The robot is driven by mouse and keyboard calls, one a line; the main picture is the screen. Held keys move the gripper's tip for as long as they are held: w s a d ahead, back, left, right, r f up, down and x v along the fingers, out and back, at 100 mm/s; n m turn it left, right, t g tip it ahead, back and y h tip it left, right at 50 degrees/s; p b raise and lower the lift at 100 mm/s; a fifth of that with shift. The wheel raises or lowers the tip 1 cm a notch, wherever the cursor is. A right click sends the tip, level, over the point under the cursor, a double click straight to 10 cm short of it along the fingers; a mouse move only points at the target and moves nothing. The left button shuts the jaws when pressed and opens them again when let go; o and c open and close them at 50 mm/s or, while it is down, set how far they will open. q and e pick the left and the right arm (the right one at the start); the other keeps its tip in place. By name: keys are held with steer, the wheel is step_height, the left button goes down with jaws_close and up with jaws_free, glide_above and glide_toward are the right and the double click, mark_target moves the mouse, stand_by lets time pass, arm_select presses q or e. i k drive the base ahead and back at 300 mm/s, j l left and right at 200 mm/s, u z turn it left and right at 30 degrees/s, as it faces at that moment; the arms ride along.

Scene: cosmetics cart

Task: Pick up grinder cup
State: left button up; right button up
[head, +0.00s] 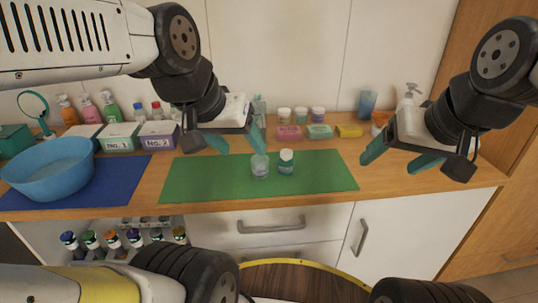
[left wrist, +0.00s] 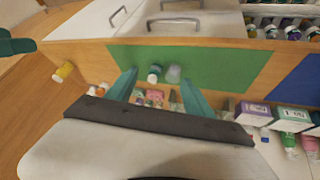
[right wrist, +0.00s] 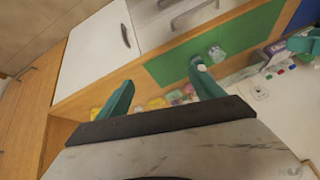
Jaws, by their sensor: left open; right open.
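The grinder cup appears to be the clear, pale cup (head: 260,166) standing on the green mat (head: 325,175). In the left wrist view the cup (left wrist: 173,74) shows beyond the fingers, and in the right wrist view it (right wrist: 216,53) is past the right-hand finger. My right gripper (head: 401,158) is open and empty, well right of the mat.
A blue basin (head: 48,169) sits on a blue mat (head: 125,179) at the left. Boxes No. 1 (head: 119,137) and No. 2 (head: 158,135) stand behind. Small jars and a yellow item (head: 349,131) line the back. The mat's right part is clear.

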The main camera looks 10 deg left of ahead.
mark_target(260, 165)
steer(key=u, duration=2.1)
steer(key=z, duration=1.55)
steer(key=u, duration=0.95)
steer(key=k+l+u, duration=0.1)
steer(key=l+u, duration=0.2)
steer(key=u, duration=0.15)
steer(key=k+l+u, duration=0.15)
steer(key=u, duration=0.25)
steer(key=k+l+u, duration=0.2)
steer(key=u, duration=0.25)
steer(key=k+l, duration=0.6)
